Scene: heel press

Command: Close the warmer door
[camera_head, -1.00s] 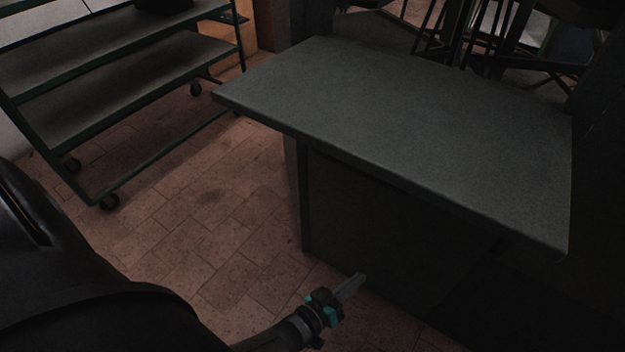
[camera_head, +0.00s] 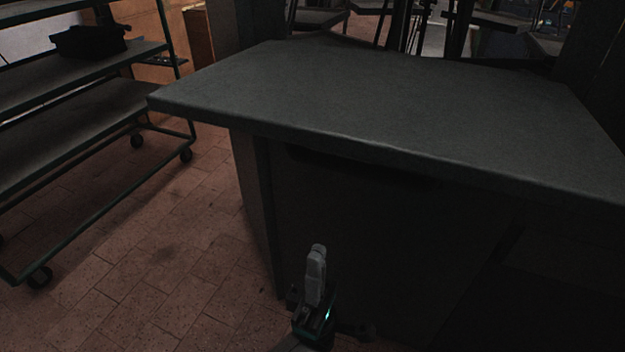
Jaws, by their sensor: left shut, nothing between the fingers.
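The warmer seems to be the dark cabinet under a grey top (camera_head: 390,110). Its dark front panel (camera_head: 390,230) is probably the door, with a darker slot along its upper edge. It is too dark to tell whether the door stands open or by how much. My left gripper (camera_head: 317,252) is at the bottom centre, in front of the panel's lower left part, fingers together, holding nothing. I cannot tell whether it touches the panel. My right gripper is not in view.
A wheeled shelf cart (camera_head: 90,110) stands at the left with a black container (camera_head: 90,42) on it. Tiled floor (camera_head: 165,245) lies clear between cart and cabinet. The grey top overhangs the cabinet front. Dark furniture stands behind; the right side is very dark.

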